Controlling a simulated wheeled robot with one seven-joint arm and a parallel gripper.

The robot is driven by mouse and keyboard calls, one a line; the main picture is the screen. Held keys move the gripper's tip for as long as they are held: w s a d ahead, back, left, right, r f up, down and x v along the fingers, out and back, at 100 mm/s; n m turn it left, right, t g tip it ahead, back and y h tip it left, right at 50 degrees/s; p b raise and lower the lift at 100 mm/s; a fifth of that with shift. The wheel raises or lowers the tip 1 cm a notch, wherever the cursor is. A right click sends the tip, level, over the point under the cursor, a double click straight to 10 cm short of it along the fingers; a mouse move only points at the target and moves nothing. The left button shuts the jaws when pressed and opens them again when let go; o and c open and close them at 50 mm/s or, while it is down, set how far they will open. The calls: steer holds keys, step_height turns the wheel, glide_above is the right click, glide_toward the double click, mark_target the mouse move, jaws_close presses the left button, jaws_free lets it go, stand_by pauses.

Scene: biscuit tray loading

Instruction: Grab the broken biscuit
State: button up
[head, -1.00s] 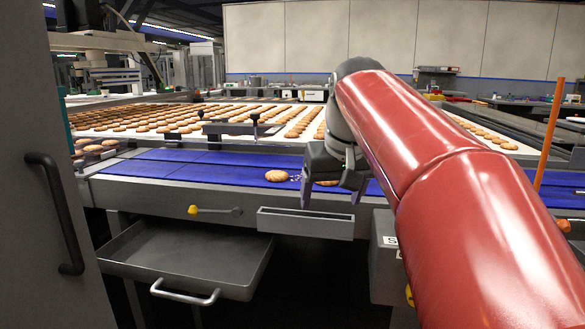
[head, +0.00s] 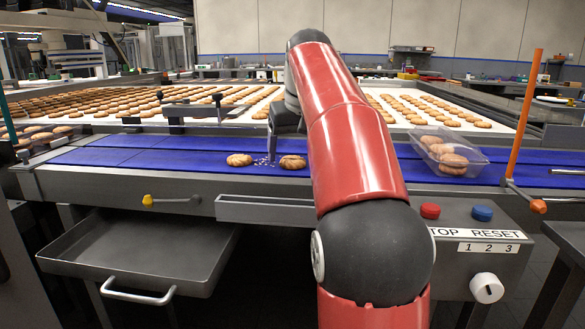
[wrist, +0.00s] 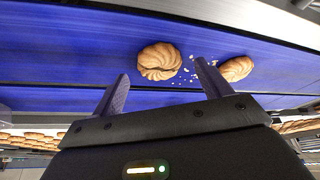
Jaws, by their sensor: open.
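Two golden biscuits lie on the blue belt (head: 120,157): a left one (head: 239,160) and a right one (head: 292,162) in the head view, with pale crumbs (head: 264,161) between them. The wrist view shows a rounder ridged biscuit (wrist: 159,61), a narrower one (wrist: 237,68) partly seen at an angle, and crumbs (wrist: 188,70) between. I cannot tell for sure which is broken. My gripper (wrist: 162,68) is open and empty; its fingers point towards the rounder biscuit, apart from it. In the head view my gripper (head: 274,145) is partly hidden by my arm.
A clear tray (head: 480,163) holding several biscuits stands on the belt at right. A control box (head: 450,262) with red and blue buttons is in front. An orange post (head: 527,120) rises at right. A grey pull-out tray (head: 130,250) is at lower left. The belt's left stretch is clear.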

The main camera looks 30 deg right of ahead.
steer(key=shift+w+f, duration=0.2)
steer(key=shift+f, duration=0.3)
steer(key=c, duration=0.8)
steer(key=shift+r, duration=0.1)
